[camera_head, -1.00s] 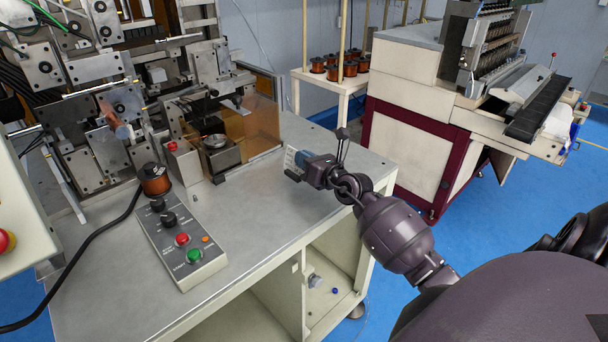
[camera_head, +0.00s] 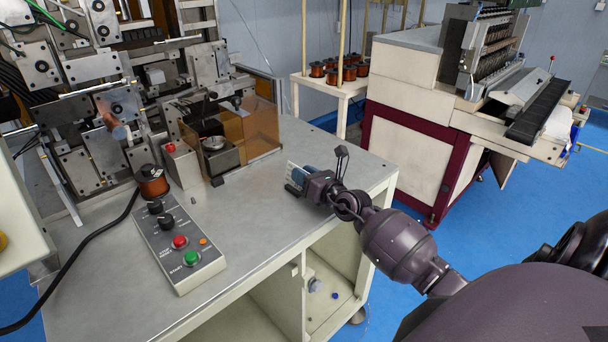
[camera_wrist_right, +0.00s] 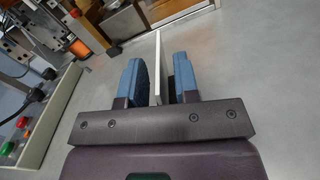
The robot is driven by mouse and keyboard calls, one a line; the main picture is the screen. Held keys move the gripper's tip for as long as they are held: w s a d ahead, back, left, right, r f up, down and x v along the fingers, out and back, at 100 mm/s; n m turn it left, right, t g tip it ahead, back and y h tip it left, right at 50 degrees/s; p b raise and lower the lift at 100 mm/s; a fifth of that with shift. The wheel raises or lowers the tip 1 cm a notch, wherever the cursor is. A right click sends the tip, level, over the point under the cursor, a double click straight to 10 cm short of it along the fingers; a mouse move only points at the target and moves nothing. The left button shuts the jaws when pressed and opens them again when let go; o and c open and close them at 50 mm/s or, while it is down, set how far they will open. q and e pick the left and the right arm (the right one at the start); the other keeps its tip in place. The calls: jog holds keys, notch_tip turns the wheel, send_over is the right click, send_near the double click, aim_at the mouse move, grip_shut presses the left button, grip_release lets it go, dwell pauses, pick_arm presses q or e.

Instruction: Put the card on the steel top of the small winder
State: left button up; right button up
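The card (camera_head: 292,174) is a thin whitish piece at the front right of the small winder's steel top (camera_head: 262,203). In the right wrist view the card (camera_wrist_right: 157,66) is seen nearly edge-on, upright between the two blue fingers. My right gripper (camera_head: 299,177) is low over the steel top, around the card. In the wrist view the right gripper (camera_wrist_right: 159,78) is open, with a narrow gap on each side of the card. The card's lower edge seems to be at the steel surface, but contact is hard to tell. My left gripper is not in view.
A control box (camera_head: 178,246) with knobs and buttons stands left on the steel top, beside a copper coil (camera_head: 152,181). The winder's orange guard (camera_head: 262,128) is at the back. Bare steel lies between the box and the card.

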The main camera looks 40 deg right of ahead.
jog(key=shift+r, duration=0.2)
jog(key=s, duration=1.1)
jog(key=s+a+f+m+g, duration=0.2)
jog(key=s+a+f+m, duration=0.3)
jog(key=m, duration=0.6)
jog(key=s+a+f+m+g+h, duration=0.1)
jog(key=s+a+f+m+g, duration=0.1)
jog(key=s+a+f+m, duration=0.3)
jog(key=s+a+f+m+g, duration=0.2)
jog(key=s+a+f+m, duration=0.4)
jog(key=f+m, duration=0.5)
jog(key=m, duration=0.5)
jog(key=shift+s+m+h, duration=0.4)
